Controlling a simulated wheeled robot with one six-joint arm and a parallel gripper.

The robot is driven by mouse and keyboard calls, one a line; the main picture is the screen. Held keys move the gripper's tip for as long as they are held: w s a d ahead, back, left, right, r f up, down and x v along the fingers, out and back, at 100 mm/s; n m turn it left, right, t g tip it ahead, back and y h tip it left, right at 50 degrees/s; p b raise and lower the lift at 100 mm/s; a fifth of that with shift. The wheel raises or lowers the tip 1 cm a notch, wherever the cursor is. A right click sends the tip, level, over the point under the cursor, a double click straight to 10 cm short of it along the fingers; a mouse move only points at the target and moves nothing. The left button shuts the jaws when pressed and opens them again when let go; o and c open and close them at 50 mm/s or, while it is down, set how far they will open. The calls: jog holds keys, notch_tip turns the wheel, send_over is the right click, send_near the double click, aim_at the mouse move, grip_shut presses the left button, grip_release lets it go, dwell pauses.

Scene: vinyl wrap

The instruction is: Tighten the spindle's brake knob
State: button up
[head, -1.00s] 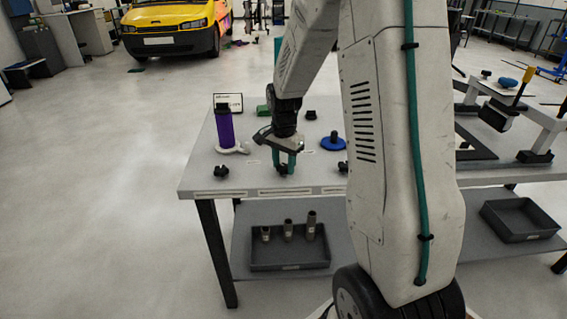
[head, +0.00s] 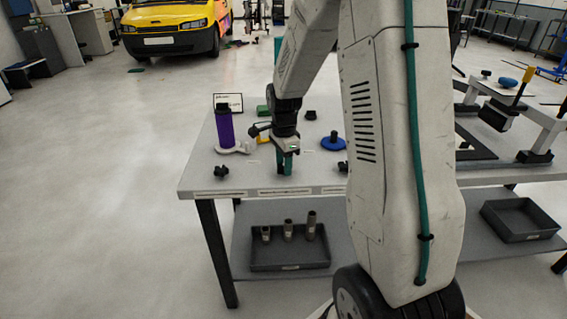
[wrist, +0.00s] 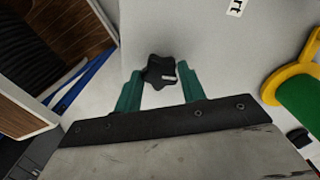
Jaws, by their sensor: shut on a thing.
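My gripper (head: 285,170) points down at the front part of the table top. In the wrist view its two green fingers (wrist: 160,85) are on either side of a black lobed knob (wrist: 160,70), shut on it. The knob has a small pale mark and is hidden behind the fingers in the head view. A purple roll (head: 224,131) stands upright on a white base left of my gripper. A blue disc (head: 333,144) with a black knob on top is to the right. I cannot tell which of these stands is the spindle meant.
Other black knobs stand at the table's front left (head: 221,172) and back (head: 311,115). In the wrist view a yellow ring with a green centre (wrist: 295,90) is to the right. A grey tray (head: 290,257) with several metal cylinders is on the shelf below.

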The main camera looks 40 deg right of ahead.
jog(key=shift+w+r, duration=0.1)
jog(key=shift+w, duration=0.05)
jog(key=o, duration=1)
jog(key=shift+c, duration=0.2)
notch_tip(320, 180, up, 8)
jog(key=shift+f, duration=0.15)
jog(key=shift+s+n, duration=0.2)
jog(key=shift+n, duration=0.4)
jog(key=s+a+r+n, duration=0.3)
jog(key=s+a+n, duration=0.2)
jog(key=s, duration=0.4)
jog(key=s+a+r+n+t, duration=0.1)
jog(key=s+a+r+n, duration=0.3)
jog(key=s, duration=0.5)
jog(key=s+a+r+n, duration=0.4)
jog(key=s+a+n, duration=0.4)
jog(key=s+n, duration=0.1)
jog(key=shift+s+n, duration=0.3)
jog(key=shift+n, duration=0.3)
